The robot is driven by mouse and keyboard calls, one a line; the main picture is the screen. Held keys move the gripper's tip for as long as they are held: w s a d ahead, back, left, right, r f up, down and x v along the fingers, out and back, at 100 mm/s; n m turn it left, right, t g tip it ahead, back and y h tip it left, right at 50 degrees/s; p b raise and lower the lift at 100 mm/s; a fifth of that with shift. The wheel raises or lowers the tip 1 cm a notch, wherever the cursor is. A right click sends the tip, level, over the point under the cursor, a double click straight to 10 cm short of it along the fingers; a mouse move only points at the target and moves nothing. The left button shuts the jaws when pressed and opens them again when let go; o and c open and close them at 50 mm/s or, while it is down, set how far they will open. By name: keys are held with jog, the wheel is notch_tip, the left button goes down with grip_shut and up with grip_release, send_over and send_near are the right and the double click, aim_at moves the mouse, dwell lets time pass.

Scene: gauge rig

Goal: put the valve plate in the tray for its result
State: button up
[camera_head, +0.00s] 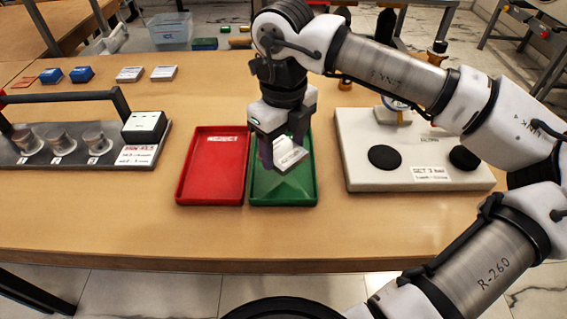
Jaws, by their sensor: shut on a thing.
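The valve plate (291,157), a small white piece with dark print, is shut in my gripper (283,147). It is tilted and held over the green tray (309,193); I cannot tell whether it touches the tray floor. The green tray is otherwise empty where it shows, and its far part is hidden by my gripper. The red tray (211,170), labelled REJECT, stands directly left of the green one and is empty. The rig's pale base (365,172) is on the right, with two black round pads and a card reading SET 3 bar.
A dark rack (82,157) with metal cylinders, a handle bar and a small box (144,126) stands at left. Blue blocks (81,74) and white plates (164,73) lie behind it. My arm crosses above the rig and hides part of its gauge. The table's front strip is clear.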

aim_at(283, 164)
jog(key=shift+f, duration=2.4)
jog(key=shift+f+b, duration=0.25)
jog(key=shift+b, duration=0.2)
jog(key=o, duration=1.1)
jog(key=shift+r, duration=0.1)
jog(key=shift+c, duration=0.2)
jog(key=shift+r, duration=0.1)
notch_tip(283, 164, up, 12)
jog(key=shift+r+p, duration=0.1)
jog(key=shift+p, duration=0.65)
